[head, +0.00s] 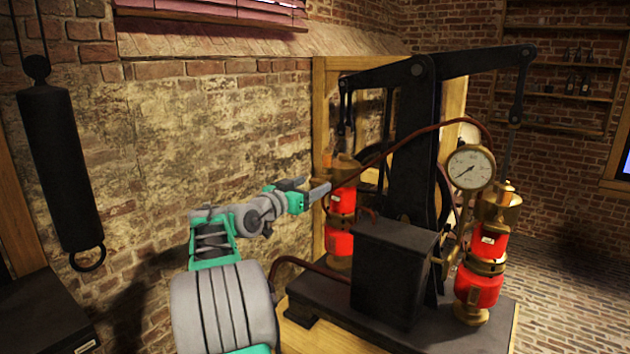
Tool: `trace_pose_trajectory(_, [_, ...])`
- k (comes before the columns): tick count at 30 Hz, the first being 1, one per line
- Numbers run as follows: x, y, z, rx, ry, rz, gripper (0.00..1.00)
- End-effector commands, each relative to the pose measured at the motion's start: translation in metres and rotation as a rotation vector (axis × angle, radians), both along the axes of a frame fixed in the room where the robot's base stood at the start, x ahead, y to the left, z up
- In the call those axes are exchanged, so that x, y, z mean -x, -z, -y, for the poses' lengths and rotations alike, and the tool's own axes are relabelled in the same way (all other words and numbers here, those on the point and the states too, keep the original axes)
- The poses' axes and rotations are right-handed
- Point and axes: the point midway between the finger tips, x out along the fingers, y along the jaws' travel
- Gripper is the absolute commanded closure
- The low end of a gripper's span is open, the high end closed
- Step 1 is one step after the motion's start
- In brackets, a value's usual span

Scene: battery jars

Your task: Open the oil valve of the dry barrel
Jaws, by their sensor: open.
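Two red barrels with brass fittings stand on the dark base of a black beam machine. The left barrel (340,235) is behind the black box and partly hidden by it. The right barrel (482,275) stands in full view at the right end of the base. My gripper (318,190) is open at the upper left side of the left barrel, near its brass top; I cannot tell whether it touches. No oil valve can be made out clearly, and I cannot tell which barrel is dry.
A black box (392,272) stands at the front of the machine. A pressure gauge (470,168) sits beside the right barrel. The black beam (440,68) and a dark red hose (425,128) pass overhead. A black cylinder (62,165) hangs at the left by the brick wall.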

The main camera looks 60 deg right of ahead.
Motion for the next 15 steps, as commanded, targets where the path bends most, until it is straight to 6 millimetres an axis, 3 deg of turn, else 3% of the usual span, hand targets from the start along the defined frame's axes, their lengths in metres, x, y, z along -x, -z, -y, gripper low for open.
trace_pose_trajectory(6, [0.003, -0.001, 0.024, -0.001, -0.002, 0.0, 0.31])
trace_pose_trajectory(13, [0.003, 0.0, 0.024, -0.001, -0.003, 0.0, 0.31])
trace_pose_trajectory(15, [0.003, 0.0, 0.024, -0.002, -0.003, 0.0, 0.37])
